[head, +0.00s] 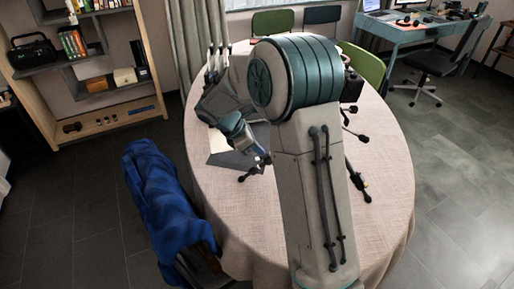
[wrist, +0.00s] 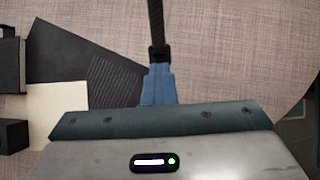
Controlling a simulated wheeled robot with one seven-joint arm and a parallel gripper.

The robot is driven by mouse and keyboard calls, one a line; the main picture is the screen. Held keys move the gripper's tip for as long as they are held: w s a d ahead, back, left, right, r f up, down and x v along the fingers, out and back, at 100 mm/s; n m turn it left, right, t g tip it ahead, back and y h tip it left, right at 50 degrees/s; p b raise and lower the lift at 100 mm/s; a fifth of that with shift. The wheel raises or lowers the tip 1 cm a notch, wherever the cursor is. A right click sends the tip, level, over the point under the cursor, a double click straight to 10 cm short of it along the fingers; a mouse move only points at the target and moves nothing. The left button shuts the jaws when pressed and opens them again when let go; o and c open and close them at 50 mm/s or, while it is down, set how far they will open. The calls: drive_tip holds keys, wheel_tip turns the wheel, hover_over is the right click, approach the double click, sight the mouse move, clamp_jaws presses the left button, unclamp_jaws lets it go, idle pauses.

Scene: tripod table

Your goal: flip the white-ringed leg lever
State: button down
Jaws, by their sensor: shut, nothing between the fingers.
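The tripod is mostly hidden behind my arm in the head view. A dark leg with a knobbed end (head: 248,174) reaches out on the left side. Another dark leg (head: 358,182) with a yellowish band lies on the right. My gripper (head: 262,159) points down close to the left leg; its blue fingers (wrist: 158,86) are shut and empty. In the wrist view a black leg-like bar (wrist: 155,28) runs up from the fingertips, and I cannot tell whether they touch. I cannot make out the white ring or its lever.
The round table (head: 225,205) has a beige cloth, bare toward the front. A dark flat panel (wrist: 75,62), a cream piece (wrist: 55,108) and black blocks (wrist: 9,66) lie left of the fingers. A blue-draped chair (head: 165,200) stands at the left edge.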

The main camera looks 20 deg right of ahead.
drive_tip(key=shift+d+r, duration=0.15)
drive_tip(key=shift+d+r+p, duration=0.15)
drive_tip(key=shift+d+p, duration=0.1)
drive_tip(key=shift+p, duration=0.2)
drive_tip(key=c, duration=2.1)
unclamp_jaws()
drive_tip(key=shift+o, duration=0.9)
drive_tip(key=p+v, duration=0.4)
drive_tip(key=v, duration=0.2)
drive_tip(key=shift+p, duration=0.35)
